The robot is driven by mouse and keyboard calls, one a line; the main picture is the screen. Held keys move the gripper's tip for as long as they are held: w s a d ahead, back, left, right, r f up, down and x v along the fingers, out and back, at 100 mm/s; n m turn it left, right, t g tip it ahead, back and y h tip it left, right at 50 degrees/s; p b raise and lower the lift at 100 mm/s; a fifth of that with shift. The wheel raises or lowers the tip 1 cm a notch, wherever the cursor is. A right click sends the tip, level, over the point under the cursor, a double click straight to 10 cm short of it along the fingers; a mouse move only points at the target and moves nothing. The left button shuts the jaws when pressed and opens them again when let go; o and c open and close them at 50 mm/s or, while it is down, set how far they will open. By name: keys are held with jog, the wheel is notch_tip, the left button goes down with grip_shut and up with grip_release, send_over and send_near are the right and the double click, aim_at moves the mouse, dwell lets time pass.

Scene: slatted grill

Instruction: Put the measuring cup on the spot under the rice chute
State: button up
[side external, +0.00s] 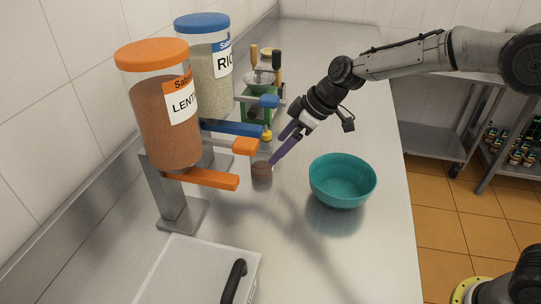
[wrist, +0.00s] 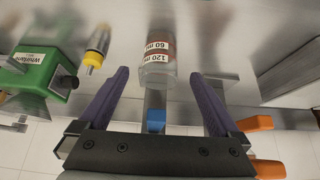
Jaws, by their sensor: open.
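The measuring cup (side external: 262,171) is a small clear cup with reddish-brown contents, on the steel counter in front of the dispensers. In the wrist view the cup (wrist: 157,55) shows 60 ml and 120 ml marks, ahead of and between my fingertips. My gripper (side external: 284,146) has purple fingers, is open, and is close beside the cup; the side view does not show whether they touch. The rice dispenser (side external: 208,82) has a blue lid and blue parts (side external: 232,128) reaching over the counter. The spot under its chute is hidden by the lentil dispenser and blue parts.
The orange-lidded lentil dispenser (side external: 165,115) stands nearer, with orange arms (side external: 205,179) sticking out. A teal bowl (side external: 342,181) sits right of the cup. A green device (wrist: 43,62) and a yellow-tipped item (wrist: 97,48) are behind. A lidded steel box (side external: 200,272) is in front.

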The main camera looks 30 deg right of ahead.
jog(key=shift+v, duration=1.35)
jog(key=shift+s, duration=0.1)
jog(key=s+d+r+m+h, duration=0.1)
jog(key=s+d+r, duration=0.2)
jog(key=s, duration=0.2)
jog(key=s+d+r+m, duration=0.2)
jog(key=s+r, duration=0.1)
jog(key=s, duration=0.2)
jog(key=s+d+r+m+h, duration=0.1)
jog(key=s+d+r, duration=0.15)
jog(key=s, duration=0.25)
jog(key=s+d+f+m+h, duration=0.1)
jog(key=s+d+m, duration=0.1)
jog(key=s, duration=0.7)
jog(key=s+d+f+m+t+h, duration=0.1)
jog(key=s+d+f+m, duration=0.1)
jog(key=s+d, duration=0.3)
jog(key=s+m, duration=0.1)
jog(key=s, duration=0.3)
jog(key=shift+s+d+h, duration=0.25)
jog(key=shift+s+h, duration=0.05)
jog(key=shift+s, duration=0.1)
